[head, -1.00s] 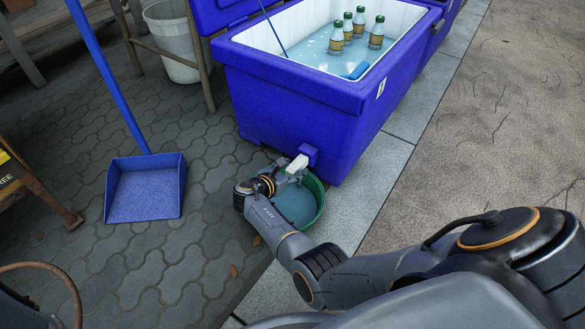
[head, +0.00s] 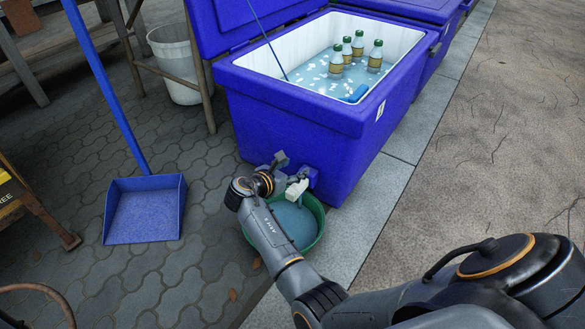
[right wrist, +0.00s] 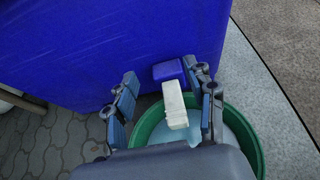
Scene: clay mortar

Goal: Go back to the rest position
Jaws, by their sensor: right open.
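My right gripper (head: 285,172) is open at the lower front of the blue cooler (head: 300,108). In the right wrist view its fingers (right wrist: 165,92) stand well apart, with the white spigot piece (right wrist: 175,104) between them, nearer the right finger. The same white spigot piece (head: 297,189) shows in the head view, joined to the blue drain fitting (right wrist: 167,70). A pale blue strip that looks like running water drops from it into the green basin (head: 318,238), which holds bluish water. My left gripper is not in view.
Several green-capped bottles (head: 358,50) stand in the cooler's water among white ice bits. A blue dustpan (head: 145,208) with a long handle is at the left. A white bucket (head: 176,62) stands behind it. Paving between dustpan and basin is clear.

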